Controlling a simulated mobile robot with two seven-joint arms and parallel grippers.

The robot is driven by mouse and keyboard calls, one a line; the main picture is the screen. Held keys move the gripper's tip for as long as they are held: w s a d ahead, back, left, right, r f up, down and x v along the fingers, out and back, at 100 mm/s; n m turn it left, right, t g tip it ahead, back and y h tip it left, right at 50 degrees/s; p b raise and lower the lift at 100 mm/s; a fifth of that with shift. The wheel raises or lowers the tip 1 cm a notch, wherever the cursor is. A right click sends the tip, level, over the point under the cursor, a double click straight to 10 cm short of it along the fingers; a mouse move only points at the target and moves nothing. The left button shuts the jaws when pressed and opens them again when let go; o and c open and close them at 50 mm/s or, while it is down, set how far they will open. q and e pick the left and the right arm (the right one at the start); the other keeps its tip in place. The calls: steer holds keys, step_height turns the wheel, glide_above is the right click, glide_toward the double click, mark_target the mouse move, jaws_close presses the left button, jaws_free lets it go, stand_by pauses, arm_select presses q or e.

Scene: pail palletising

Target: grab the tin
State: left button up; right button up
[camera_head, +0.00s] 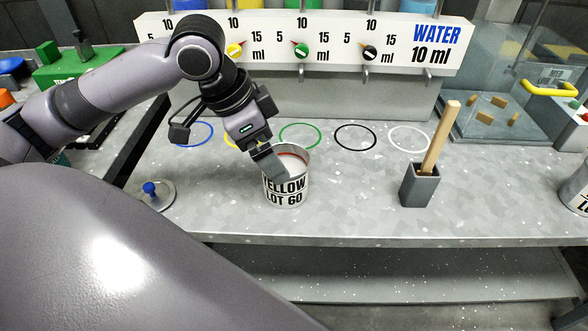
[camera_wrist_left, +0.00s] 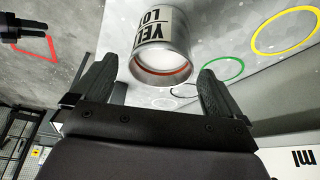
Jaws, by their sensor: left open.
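The tin (camera_head: 287,188) is a metal can labelled "YELLOW LOT 60". It stands upright on the grey counter, open at the top with a pale inside and a reddish band under the rim. My left gripper (camera_head: 268,160) is at the tin's upper left side in the head view and hides part of its rim. In the left wrist view the tin (camera_wrist_left: 162,50) lies ahead, between and just beyond the two spread fingers of my left gripper (camera_wrist_left: 158,88). The jaws are open and hold nothing. Whether a finger touches the tin, I cannot tell.
A grey holder (camera_head: 420,186) with a wooden stick stands to the right. A blue-knobbed disc (camera_head: 157,195) lies to the left. Coloured rings, including a green ring (camera_head: 300,124), line the counter below the dispenser (camera_head: 330,82). Counter between tin and holder is clear.

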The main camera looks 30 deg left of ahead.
mark_target(286, 159)
arm_select(q)
steer(key=x, duration=0.2)
steer(key=b+x, duration=0.1)
steer(key=x, duration=0.2)
steer(key=shift+w+d+f, duration=0.15)
steer(key=shift+w+f, duration=0.1)
steer(key=shift+w, duration=0.1)
steer(key=shift+w+d+f, duration=0.1)
steer(key=shift+w+f, duration=0.1)
steer(key=shift+f, duration=0.15)
steer(key=c, duration=1.2)
arm_select(e)
steer(key=shift+s+a+f, duration=0.15)
steer(key=shift+f, duration=0.35)
arm_select(q)
steer(key=shift+r, duration=0.3)
arm_select(e)
steer(key=shift+f, duration=0.1)
arm_select(q)
steer(key=shift+r, duration=0.75)
steer(key=shift+r+p, duration=2.35)
steer(key=shift+r, duration=6.6)
arm_select(e)
steer(key=shift+s+d+r, duration=0.2)
steer(key=shift+d+r, duration=0.05)
steer(key=shift+r, duration=0.5)
steer(key=shift+s+d+r, duration=0.2)
steer(key=shift+r, duration=0.55)
